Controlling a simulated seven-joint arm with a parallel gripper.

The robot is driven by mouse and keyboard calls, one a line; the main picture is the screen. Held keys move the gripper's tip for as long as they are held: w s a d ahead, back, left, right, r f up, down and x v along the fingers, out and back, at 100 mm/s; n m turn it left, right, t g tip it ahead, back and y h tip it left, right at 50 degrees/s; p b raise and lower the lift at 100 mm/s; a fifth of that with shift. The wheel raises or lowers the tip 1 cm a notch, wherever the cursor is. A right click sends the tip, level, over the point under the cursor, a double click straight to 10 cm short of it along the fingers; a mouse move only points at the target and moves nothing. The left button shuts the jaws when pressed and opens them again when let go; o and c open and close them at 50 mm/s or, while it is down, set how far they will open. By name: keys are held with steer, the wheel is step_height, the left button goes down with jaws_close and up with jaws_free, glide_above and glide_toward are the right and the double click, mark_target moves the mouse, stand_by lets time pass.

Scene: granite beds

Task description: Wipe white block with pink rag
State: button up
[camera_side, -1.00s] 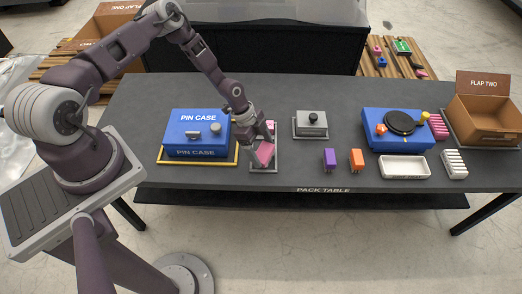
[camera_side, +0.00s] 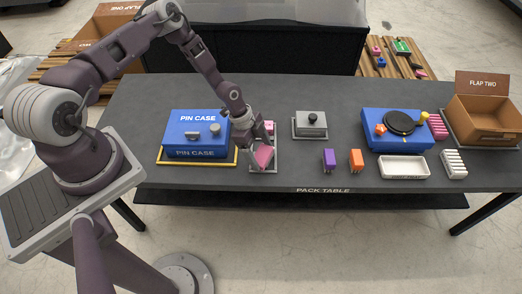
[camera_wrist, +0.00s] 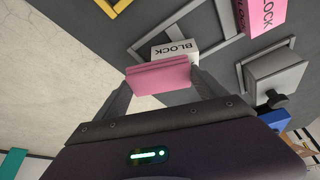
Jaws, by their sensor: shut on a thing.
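My gripper (camera_wrist: 158,84) is shut on the pink rag (camera_wrist: 160,73), which hangs as a folded strip across the fingertips. The white block (camera_wrist: 176,49), labelled BLOCK, lies just beyond the rag in the wrist view. The rag overlaps its near edge there; I cannot tell whether they touch. In the side view, the rag (camera_side: 264,157) is below my gripper (camera_side: 258,143), over the grey frame left of the table's middle. The white block is mostly hidden or too small to make out there.
A pink block (camera_side: 269,126) is at the frame's far end. The blue pin case (camera_side: 197,134) stands close on the left, a grey lidded box (camera_side: 311,123) on the right. The table front between is clear.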

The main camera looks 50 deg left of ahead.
mark_target(265, 146)
steer(key=shift+w+a, duration=0.25)
steer(key=shift+w, duration=0.3)
steer(key=shift+w+a, duration=0.2)
steer(key=shift+w, duration=0.35)
steer(key=shift+r, duration=0.1)
steer(key=shift+r, duration=2.4)
steer(key=shift+w+a+f, duration=0.1)
steer(key=shift+w+f, duration=0.05)
steer(key=shift+f, duration=0.5)
steer(key=shift+w+a+f, duration=0.1)
steer(key=shift+w+f, duration=0.1)
steer(key=shift+f, duration=0.4)
steer(key=shift+w+a+f, duration=0.1)
steer(key=shift+w+f, duration=0.05)
steer(key=shift+f, duration=0.5)
steer(key=shift+f, duration=0.65)
